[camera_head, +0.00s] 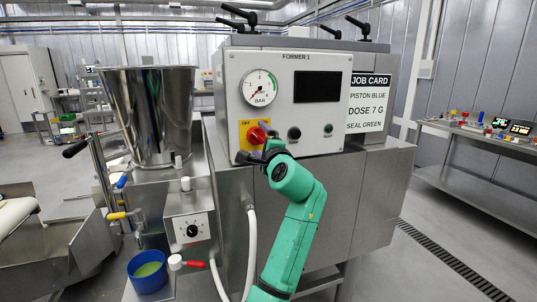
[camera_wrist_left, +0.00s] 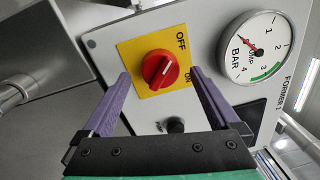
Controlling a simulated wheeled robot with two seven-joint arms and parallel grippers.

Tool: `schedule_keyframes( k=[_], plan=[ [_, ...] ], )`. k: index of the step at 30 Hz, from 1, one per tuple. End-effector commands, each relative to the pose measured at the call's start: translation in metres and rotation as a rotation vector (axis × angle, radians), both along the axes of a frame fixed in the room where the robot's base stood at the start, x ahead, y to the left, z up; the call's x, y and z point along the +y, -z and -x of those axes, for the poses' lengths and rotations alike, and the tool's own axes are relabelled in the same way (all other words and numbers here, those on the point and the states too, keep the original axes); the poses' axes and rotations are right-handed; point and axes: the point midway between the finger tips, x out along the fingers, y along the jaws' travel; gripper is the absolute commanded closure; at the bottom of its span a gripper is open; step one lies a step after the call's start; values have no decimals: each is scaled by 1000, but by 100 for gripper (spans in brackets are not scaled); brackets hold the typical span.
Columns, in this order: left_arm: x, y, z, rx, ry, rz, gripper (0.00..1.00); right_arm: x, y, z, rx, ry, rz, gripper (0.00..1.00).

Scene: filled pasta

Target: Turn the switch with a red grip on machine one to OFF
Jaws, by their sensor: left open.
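The switch with a red grip (camera_head: 256,135) is on a yellow plate on the front panel of the machine marked FORMER 1 (camera_head: 320,140). In the left wrist view the red grip (camera_wrist_left: 168,70) carries a white line, and OFF and ON are printed beside it on the yellow plate (camera_wrist_left: 131,56). I cannot tell for sure which word the line marks. My left gripper (camera_head: 258,149) is at the switch, partly hiding it in the head view. In the wrist view its purple fingers (camera_wrist_left: 161,73) are open, one each side of the grip, with visible gaps. My right gripper is not in view.
A pressure gauge (camera_head: 259,88) and a dark screen (camera_head: 317,87) sit above the switch, with a black knob (camera_head: 294,133) to its right. A steel hopper (camera_head: 150,110) stands left. A job card (camera_head: 368,103) hangs right. Free floor lies at the right.

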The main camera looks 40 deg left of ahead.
Motion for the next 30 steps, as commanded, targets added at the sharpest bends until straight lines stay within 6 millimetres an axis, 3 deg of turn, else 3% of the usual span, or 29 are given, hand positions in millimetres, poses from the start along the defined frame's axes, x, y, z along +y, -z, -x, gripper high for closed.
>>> schedule_keyframes(
  k=[9,13,18,30],
  plan=[
    [-74,11,51,-2,5,4,5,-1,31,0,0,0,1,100],
    [-95,11,66,-2,2,2,5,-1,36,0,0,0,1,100],
    [-103,9,72,-2,1,3,5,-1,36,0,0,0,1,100],
    [-103,9,72,-1,1,2,5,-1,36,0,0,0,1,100]
  ],
)
